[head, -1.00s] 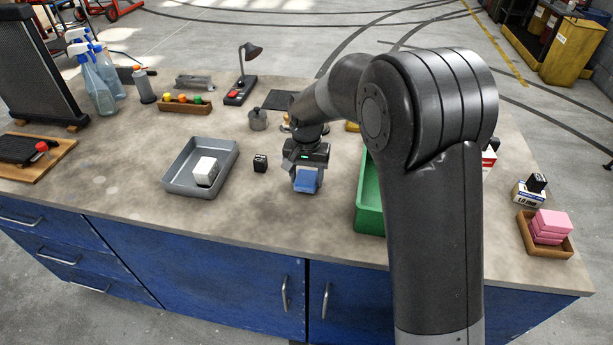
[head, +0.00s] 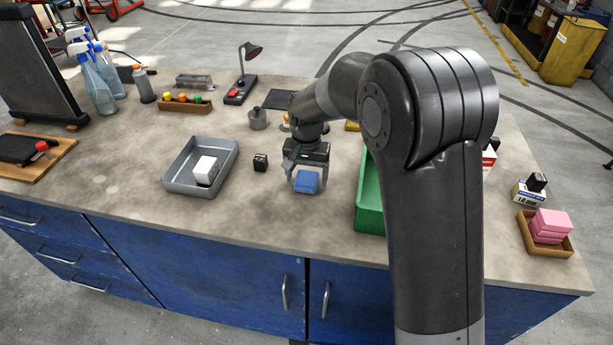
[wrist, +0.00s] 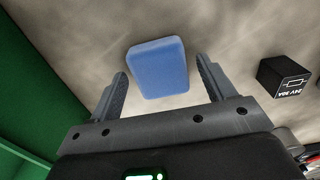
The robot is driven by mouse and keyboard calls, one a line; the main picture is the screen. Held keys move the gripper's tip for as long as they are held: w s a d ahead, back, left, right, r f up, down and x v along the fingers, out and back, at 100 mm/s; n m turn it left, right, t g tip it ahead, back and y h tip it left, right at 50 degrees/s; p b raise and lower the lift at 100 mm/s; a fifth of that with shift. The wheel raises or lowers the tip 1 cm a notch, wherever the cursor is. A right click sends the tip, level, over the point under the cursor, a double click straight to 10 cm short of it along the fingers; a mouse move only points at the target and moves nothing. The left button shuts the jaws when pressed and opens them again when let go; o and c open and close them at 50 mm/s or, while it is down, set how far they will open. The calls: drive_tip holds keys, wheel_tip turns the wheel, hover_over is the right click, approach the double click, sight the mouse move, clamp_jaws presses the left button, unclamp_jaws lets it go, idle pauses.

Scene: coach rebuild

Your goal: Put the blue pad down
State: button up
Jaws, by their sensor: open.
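The blue pad (head: 307,181) lies on the bench top, between the grey tray and the green bin. It also shows in the wrist view (wrist: 158,68), ahead of and between the two fingers. My gripper (head: 305,180) is open around the pad, close above the bench. In the wrist view my gripper (wrist: 161,85) has a clear gap between each finger and the pad. Nothing is held.
A small black box (head: 260,162) stands just left of my gripper. A grey tray (head: 222,175) with a white box (head: 206,170) is farther left. A green bin (head: 368,205) is close on the right. Bare bench lies in front of the pad.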

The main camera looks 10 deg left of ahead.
sight(307, 178)
wheel_tip(307, 178, up, 12)
idle(0.4)
drive_tip(key=s+d+r+t, duration=0.2)
drive_tip(key=s+d+r, duration=0.3)
drive_tip(key=s+d, duration=0.45)
drive_tip(key=s+d+r+t, duration=0.2)
drive_tip(key=s+d+r, duration=0.2)
drive_tip(key=s+d, duration=0.55)
drive_tip(key=s+d+f+t, duration=0.1)
drive_tip(key=s+d+f, duration=0.2)
drive_tip(key=s+d, duration=0.4)
drive_tip(key=shift+d+t, duration=0.3)
drive_tip(key=shift+d, duration=0.2)
